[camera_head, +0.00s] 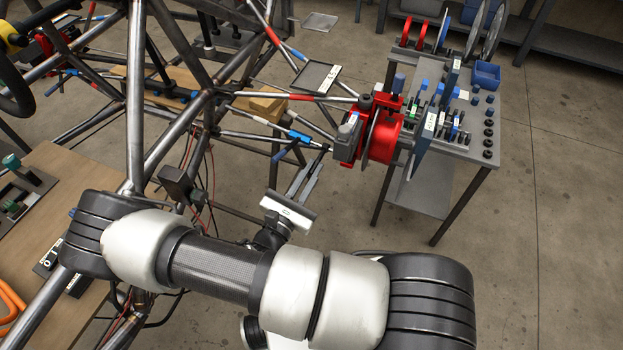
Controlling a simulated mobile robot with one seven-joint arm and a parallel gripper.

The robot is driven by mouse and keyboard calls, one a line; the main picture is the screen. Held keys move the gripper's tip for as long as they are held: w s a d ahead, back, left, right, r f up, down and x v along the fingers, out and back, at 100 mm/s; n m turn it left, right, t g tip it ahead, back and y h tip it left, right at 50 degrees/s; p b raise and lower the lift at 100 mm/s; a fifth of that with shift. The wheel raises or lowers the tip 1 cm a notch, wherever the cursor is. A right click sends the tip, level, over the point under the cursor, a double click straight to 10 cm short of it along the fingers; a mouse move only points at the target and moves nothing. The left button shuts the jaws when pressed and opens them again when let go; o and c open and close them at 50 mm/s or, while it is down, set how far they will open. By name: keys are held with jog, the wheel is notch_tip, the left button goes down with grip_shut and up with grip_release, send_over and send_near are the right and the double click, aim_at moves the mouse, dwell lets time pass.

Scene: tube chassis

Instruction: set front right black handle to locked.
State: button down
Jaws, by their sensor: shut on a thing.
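The front right black handle (317,129) is a thin dark bar beside the red hub (384,140) at the end of the chassis's suspension tubes. My gripper (322,153) reaches up from the arm at the lower middle, and its two grey fingers are close together at the handle's lower right end, near the hub. The gripper is shut on the black handle. The fingertips are small here, and the exact contact is hard to see. Whether the handle is in its locked position cannot be told from this view.
A blue handle (291,151) sits just left of the fingers. A grey hub block (347,138) stands close on their right. The chassis tubes (137,95) fill the left. A cart (478,150) with small parts stands right of the hub. The floor at the right is clear.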

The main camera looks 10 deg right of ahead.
jog(key=shift+w+d+f+t+h+b, duration=0.35)
jog(key=shift+f+t+h+b, duration=0.35)
jog(key=shift+t+h, duration=0.25)
jog(key=shift+w+d+f+t+h+b, duration=0.3)
jog(key=shift+w+f+t+h+b, duration=0.15)
jog(key=shift+f+t+h, duration=0.5)
jog(key=shift+w+d+f+t+h+b, duration=0.3)
jog(key=shift+f+t+h+b, duration=0.45)
jog(key=shift+h, duration=0.35)
jog(key=shift+r, duration=0.1)
jog(key=c, duration=1.8)
grip_release()
jog(key=shift+w, duration=0.1)
notch_tip(320, 180, up, 10)
jog(key=p, duration=0.4)
